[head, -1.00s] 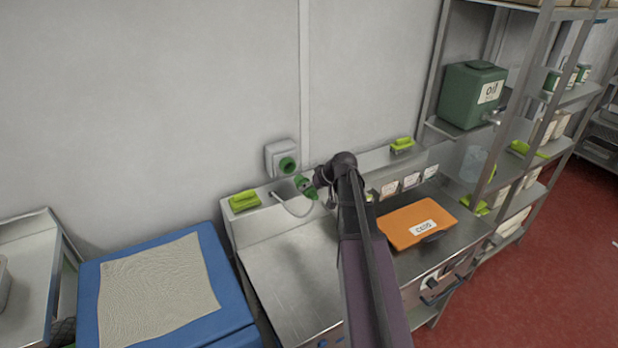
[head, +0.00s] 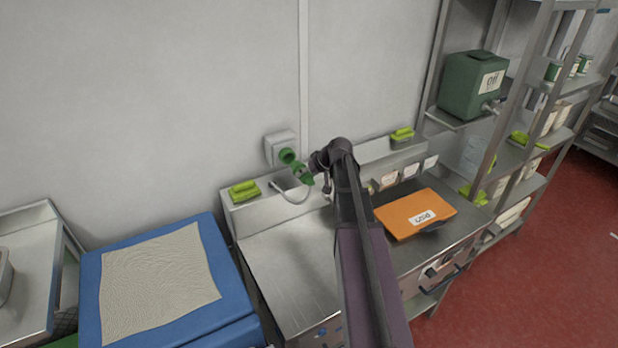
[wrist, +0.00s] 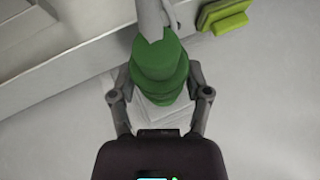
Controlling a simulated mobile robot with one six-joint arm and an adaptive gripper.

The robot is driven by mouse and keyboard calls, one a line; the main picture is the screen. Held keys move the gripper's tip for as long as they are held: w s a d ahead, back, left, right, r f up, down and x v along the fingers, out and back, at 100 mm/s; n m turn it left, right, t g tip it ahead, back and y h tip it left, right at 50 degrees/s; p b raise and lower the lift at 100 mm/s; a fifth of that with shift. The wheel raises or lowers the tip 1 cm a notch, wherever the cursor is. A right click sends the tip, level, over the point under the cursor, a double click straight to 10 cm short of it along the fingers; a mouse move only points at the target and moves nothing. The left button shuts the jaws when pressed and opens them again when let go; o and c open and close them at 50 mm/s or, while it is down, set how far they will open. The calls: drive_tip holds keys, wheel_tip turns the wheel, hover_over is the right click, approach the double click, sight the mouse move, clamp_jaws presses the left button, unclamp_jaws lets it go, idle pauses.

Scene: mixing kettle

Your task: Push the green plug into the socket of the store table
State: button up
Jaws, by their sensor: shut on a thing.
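The green plug (head: 302,173) is in my gripper (head: 312,170), just below and to the right of the wall socket. In the wrist view the plug (wrist: 158,72) sits between the two fingers, and a pale cable end leaves it at the top. The socket is a grey-white box (head: 279,145) on the wall with a round green face (head: 287,155). The plug is close to this face in the picture; whether they touch I cannot tell. The white cable (head: 288,194) hangs in a loop over the store table (head: 290,265).
A yellow-green brush-like item (head: 244,191) lies on the table's back ledge, left of the cable. An orange lidded board (head: 415,213) lies on the table to the right. A blue box (head: 235,290) stands left, and a shelf with a green oil canister (head: 472,88) stands right.

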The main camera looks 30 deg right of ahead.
sight(304, 167)
drive_tip(key=shift+w, duration=1.75)
drive_tip(key=shift+w+a+r, duration=0.1)
drive_tip(key=shift+w, duration=2.15)
drive_tip(key=o, duration=1.2)
drive_tip(key=shift+s, duration=0.1)
drive_tip(key=shift+p+v, duration=2.7)
drive_tip(key=shift+v, duration=0.7)
drive_tip(key=shift+a, duration=0.1)
